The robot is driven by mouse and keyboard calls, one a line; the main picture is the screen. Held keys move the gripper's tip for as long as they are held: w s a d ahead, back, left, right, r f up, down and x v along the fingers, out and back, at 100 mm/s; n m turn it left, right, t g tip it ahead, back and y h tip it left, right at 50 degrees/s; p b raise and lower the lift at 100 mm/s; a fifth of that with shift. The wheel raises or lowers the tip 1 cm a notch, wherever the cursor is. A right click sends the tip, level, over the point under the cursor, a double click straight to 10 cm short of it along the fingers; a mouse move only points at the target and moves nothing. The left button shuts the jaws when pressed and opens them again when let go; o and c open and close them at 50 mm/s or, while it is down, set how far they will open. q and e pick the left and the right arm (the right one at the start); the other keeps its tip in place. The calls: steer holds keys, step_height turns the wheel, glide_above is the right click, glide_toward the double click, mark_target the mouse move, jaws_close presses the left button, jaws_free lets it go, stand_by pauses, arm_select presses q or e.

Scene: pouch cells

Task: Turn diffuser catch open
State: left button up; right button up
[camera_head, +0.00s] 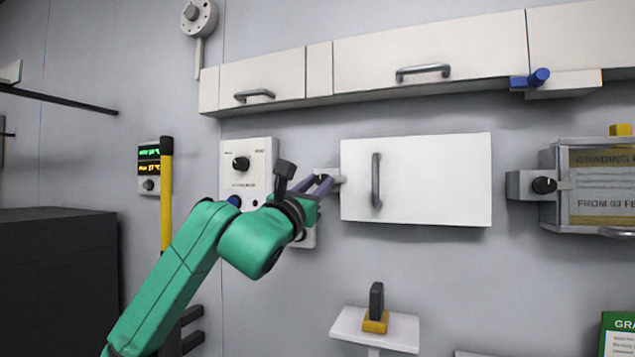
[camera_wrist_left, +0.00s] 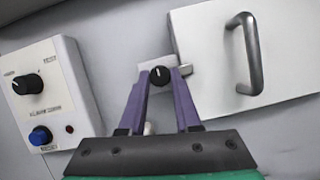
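The white panel door (camera_head: 420,190) with a grey handle is shut on the wall. A catch with a small black knob (camera_wrist_left: 160,76) sits at its left edge, and the knob's white mark is upright in the left wrist view. My left gripper (camera_head: 325,183) reaches the catch from the left. In the left wrist view its two purple fingers (camera_wrist_left: 160,85) are apart, with the knob between or just beyond their tips. Contact cannot be told. A similar knob (camera_head: 543,184) sits on the framed box at right. My right gripper is not in view.
A control box (camera_head: 247,160) with a black dial and a blue button is left of the door. White cupboards (camera_head: 430,55) hang above. A small shelf (camera_head: 350,322) with a black and yellow item is below. A yellow bar (camera_head: 167,200) stands at left.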

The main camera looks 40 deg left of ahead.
arm_select(q)
jaws_close()
